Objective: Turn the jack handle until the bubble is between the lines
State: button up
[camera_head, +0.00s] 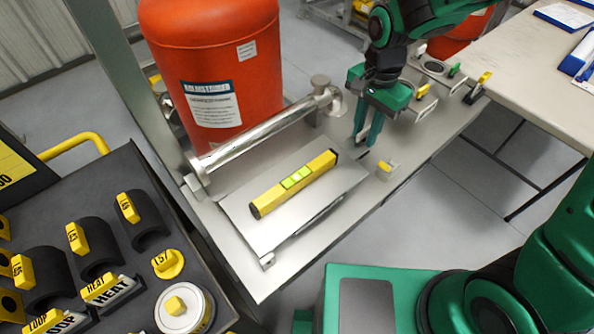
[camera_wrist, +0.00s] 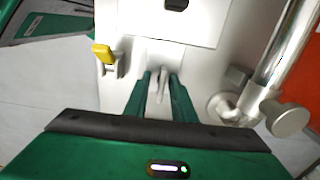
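A yellow spirit level (camera_head: 268,197) with black ends lies on a raised metal plate (camera_head: 262,224). Its bright green vial (camera_head: 297,177) faces up, but the bubble's place against the lines is too small to tell. My gripper (camera_head: 367,140) points down at the plate's far right end. In the wrist view, a thin grey jack handle (camera_wrist: 158,85) stands between my two green fingers (camera_wrist: 161,92). The fingers are apart, with narrow gaps seen beside the handle. The fingers mostly hide the handle in the head view.
A metal pipe (camera_head: 262,138) runs behind the plate, before a large orange tank (camera_head: 215,60). A small yellow-tagged bracket (camera_head: 385,169) stands right of my gripper. A dark tray (camera_head: 120,245) with black clamps is at front left. A table (camera_head: 520,70) stands at right.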

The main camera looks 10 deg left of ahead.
jog(key=shift+w+r, duration=0.1)
jog(key=shift+r, duration=0.05)
jog(key=shift+r, duration=3.45)
jog(key=n, duration=0.6)
jog(key=shift+r, duration=0.35)
jog(key=shift+n, duration=0.5)
jog(key=n, duration=0.4)
jog(key=shift+r, duration=0.4)
